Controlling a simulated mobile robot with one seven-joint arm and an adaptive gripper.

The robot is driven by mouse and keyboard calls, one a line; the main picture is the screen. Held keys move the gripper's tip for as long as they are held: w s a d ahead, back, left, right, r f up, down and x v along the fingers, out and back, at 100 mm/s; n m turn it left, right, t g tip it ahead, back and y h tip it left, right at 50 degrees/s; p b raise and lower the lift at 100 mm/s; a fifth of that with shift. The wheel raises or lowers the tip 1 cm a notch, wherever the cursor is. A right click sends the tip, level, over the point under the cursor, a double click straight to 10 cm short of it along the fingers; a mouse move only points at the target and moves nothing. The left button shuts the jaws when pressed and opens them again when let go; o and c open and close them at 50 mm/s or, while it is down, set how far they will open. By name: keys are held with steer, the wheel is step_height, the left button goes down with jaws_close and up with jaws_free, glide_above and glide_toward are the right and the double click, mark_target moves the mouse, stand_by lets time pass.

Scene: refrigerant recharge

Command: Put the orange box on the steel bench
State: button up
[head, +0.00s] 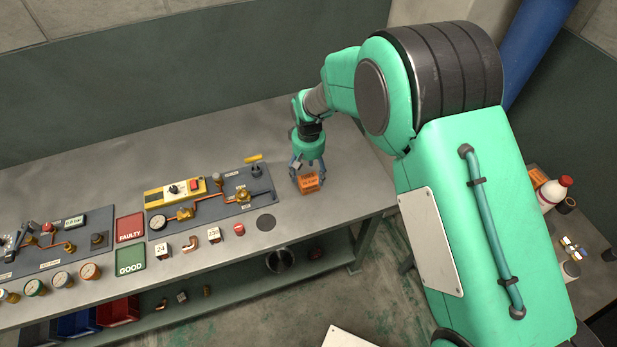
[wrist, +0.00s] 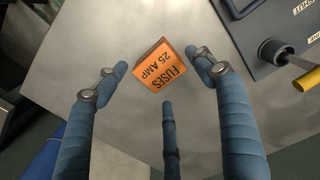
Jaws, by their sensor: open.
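The orange box (head: 308,184) stands on the steel bench (head: 330,214) near its right end. In the wrist view the box (wrist: 161,66) shows its label, "FUSES 25 AMP", and rests on the grey bench top (wrist: 110,30). My gripper (head: 303,172) is directly above and around the box in the head view. In the wrist view its blue fingers (wrist: 160,75) are spread on both sides of the box, with a third finger below it. The fingers are open and I see gaps between them and the box.
A grey panel with valves and a yellow meter (head: 174,192) lies left of the box. A dark round disc (head: 266,222) lies in front. Red "FAULTY" (head: 130,228) and green "GOOD" (head: 131,259) mats are farther left. A side table (head: 590,235) with bottles stands at right.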

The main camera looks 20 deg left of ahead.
mark_target(310, 180)
step_height(310, 180, up, 8)
steer(key=shift+f+p, duration=0.2)
steer(key=shift+p, duration=0.1)
stand_by(0.6)
stand_by(0.3)
steer(key=s+d+r+m+t+y, duration=0.15)
steer(key=d+r+m, duration=0.25)
steer(key=d+r, duration=2.1)
steer(key=s+d+r+m+t, duration=0.1)
steer(key=s+d+r, duration=0.2)
steer(key=s+d, duration=0.35)
steer(key=s+d+r+m+t, duration=0.15)
steer(key=s+d+r, duration=0.25)
steer(key=d, duration=0.5)
steer(key=s+d+m+t+h, duration=0.1)
steer(key=s+d+m, duration=0.1)
steer(key=s+d, duration=0.6)
steer(key=s, duration=0.4)
steer(key=shift+s+d+t, duration=0.3)
steer(key=shift+s+d, duration=0.05)
steer(key=shift+d, duration=0.05)
